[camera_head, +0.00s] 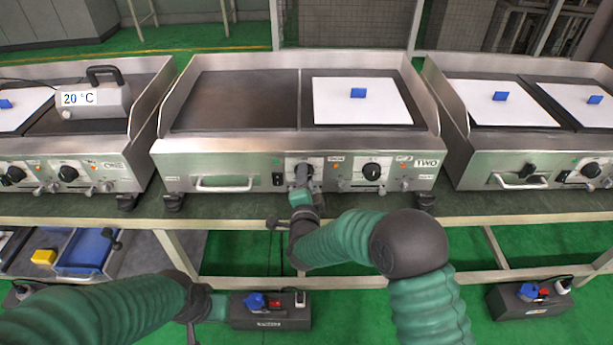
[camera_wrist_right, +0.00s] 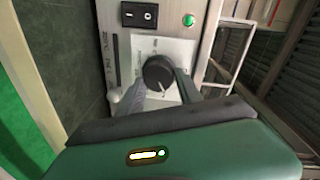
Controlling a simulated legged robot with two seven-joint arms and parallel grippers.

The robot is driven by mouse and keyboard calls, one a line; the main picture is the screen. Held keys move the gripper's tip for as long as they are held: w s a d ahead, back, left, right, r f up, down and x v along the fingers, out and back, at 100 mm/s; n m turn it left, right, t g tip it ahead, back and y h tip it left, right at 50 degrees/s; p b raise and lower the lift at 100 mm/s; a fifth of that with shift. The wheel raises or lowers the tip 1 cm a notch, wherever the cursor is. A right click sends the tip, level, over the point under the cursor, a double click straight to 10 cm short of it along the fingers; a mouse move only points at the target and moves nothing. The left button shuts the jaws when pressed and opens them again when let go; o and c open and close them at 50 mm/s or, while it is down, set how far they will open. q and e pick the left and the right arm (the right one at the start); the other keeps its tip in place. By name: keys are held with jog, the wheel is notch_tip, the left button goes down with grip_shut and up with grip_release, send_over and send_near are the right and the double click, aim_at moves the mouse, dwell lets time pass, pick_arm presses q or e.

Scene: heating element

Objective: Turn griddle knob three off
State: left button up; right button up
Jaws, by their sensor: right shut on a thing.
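The steel griddle marked TWO (camera_head: 235,160) stands on the bench in the middle of the head view. My right gripper (camera_head: 303,178) is at its left front knob and covers much of it. In the right wrist view this black knob (camera_wrist_right: 158,72) sits between the two fingers of my right gripper (camera_wrist_right: 160,92), which are shut on its sides. The knob's white pointer mark faces the gripper side. The griddle's other black knob (camera_head: 372,171) is to the right, free. My left gripper (camera_head: 210,306) is low at the left, below the bench; its fingers are not clear.
A black rocker switch (camera_wrist_right: 139,15) and a lit green lamp (camera_wrist_right: 188,20) are beside the held knob. A white plate with a blue handle (camera_head: 358,93) covers the right cooking surface. Griddle ONE (camera_head: 110,168) and another griddle (camera_head: 475,165) stand either side.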

jog(key=n+p, duration=0.1)
jog(key=n, duration=0.2)
jog(key=n+p, duration=0.1)
jog(key=n, duration=0.3)
jog(key=a+n+p, duration=0.1)
jog(key=n+p, duration=0.1)
jog(key=n, duration=0.2)
jog(key=shift+s+f+h, duration=0.2)
jog(key=shift+f+h, duration=0.15)
jog(key=shift+h, duration=0.05)
jog(key=shift+d+n, duration=0.1)
jog(key=shift+n, duration=0.3)
jog(key=o, duration=1.4)
jog(key=shift+w+r, duration=0.1)
jog(key=shift+w, duration=0.05)
jog(key=shift+c, duration=0.2)
jog(key=shift+r+t, duration=0.1)
jog(key=shift+t, duration=0.2)
